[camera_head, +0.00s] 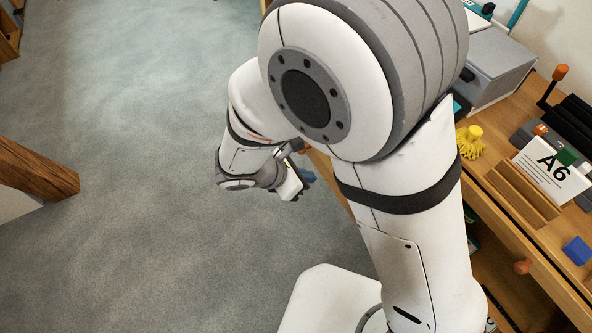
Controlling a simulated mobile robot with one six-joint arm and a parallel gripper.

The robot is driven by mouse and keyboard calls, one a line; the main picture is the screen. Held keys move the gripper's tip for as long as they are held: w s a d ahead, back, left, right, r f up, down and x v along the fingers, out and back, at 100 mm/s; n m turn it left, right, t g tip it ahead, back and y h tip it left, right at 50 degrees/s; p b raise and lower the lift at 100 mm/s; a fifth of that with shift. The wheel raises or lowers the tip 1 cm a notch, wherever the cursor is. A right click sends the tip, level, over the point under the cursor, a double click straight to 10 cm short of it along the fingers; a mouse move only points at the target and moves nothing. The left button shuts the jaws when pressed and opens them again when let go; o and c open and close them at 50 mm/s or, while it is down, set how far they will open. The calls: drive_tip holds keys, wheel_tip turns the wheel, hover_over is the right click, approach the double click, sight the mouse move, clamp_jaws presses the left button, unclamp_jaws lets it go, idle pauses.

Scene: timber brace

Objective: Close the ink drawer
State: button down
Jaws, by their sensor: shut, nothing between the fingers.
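My gripper (305,178) is small in the view, past the bend of my arm and over the grey floor, left of the wooden bench. It is shut and holds nothing; my arm partly covers it. A round wooden knob (523,266) shows at the bench's front, at the lower right, well apart from my gripper. I cannot tell whether this knob belongs to the ink drawer. No drawer can be clearly made out as the ink drawer, and my arm hides much of the bench front.
The bench top (490,215) holds a white A6 sign (553,170), a yellow tasselled item (470,142), a blue block (578,250) and a grey box (495,65). A dark wooden beam (38,172) juts in at left. The floor (130,120) between is clear.

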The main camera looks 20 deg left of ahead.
drive_tip(key=w+d+f+b, duration=0.1)
drive_tip(key=w+d+f, duration=0.2)
drive_tip(key=w+d, duration=0.2)
drive_tip(key=shift+w+f, duration=0.25)
drive_tip(key=shift+w, duration=0.15)
